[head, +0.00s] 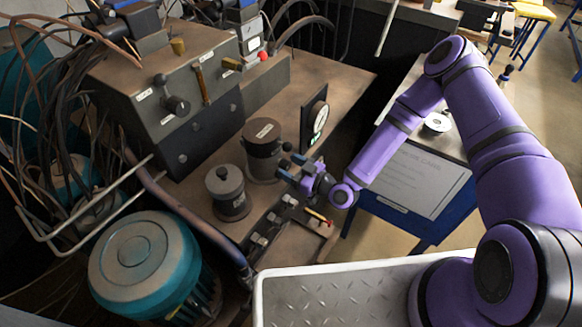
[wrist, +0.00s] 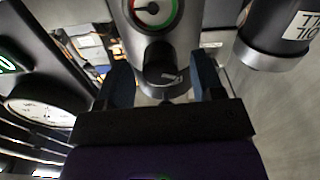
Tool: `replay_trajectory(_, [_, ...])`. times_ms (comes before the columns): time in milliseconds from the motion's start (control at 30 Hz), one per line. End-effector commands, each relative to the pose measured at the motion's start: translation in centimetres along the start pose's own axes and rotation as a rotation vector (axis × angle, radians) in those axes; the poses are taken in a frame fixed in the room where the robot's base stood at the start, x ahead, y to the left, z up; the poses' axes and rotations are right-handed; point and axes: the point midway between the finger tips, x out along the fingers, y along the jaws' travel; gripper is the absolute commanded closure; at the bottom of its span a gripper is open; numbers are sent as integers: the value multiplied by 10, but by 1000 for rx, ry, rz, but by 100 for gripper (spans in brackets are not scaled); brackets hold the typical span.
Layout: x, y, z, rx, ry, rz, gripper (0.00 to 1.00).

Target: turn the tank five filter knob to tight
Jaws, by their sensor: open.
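My gripper (head: 290,167) is open beside the larger grey canister (head: 262,156), which has a pale label on its lid. In the wrist view, my gripper's two blue fingers (wrist: 161,66) stand apart on either side of a dark rounded knob-like part (wrist: 165,78) with a small label. Contact with it cannot be told. Above it in that view is a round dial (wrist: 152,12) with a pointer and a green and red rim, on a grey body. No lettering naming tank five can be read.
A smaller lidded pot (head: 228,190) stands left of my gripper. A gauge on an upright plate (head: 315,121) stands behind it. Several small valves (head: 272,220) line the bench edge in front. A labelled cylinder (wrist: 275,35) is close on the right in the wrist view.

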Motion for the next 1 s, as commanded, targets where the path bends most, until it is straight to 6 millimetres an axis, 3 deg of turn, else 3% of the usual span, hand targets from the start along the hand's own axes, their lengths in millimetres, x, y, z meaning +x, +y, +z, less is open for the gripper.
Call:
replay_trajectory(200, [0, 0, 0, 0, 0, 0, 39])
replay_trajectory(400, [0, 0, 0, 0, 0, 0, 85])
replay_trajectory(433, [0, 0, 0, 0, 0, 0, 88])
replay_trajectory(767, [0, 0, 0, 39, 0, 0, 88])
replay_trajectory(1000, [0, 0, 0, 178, 0, 2, 88])
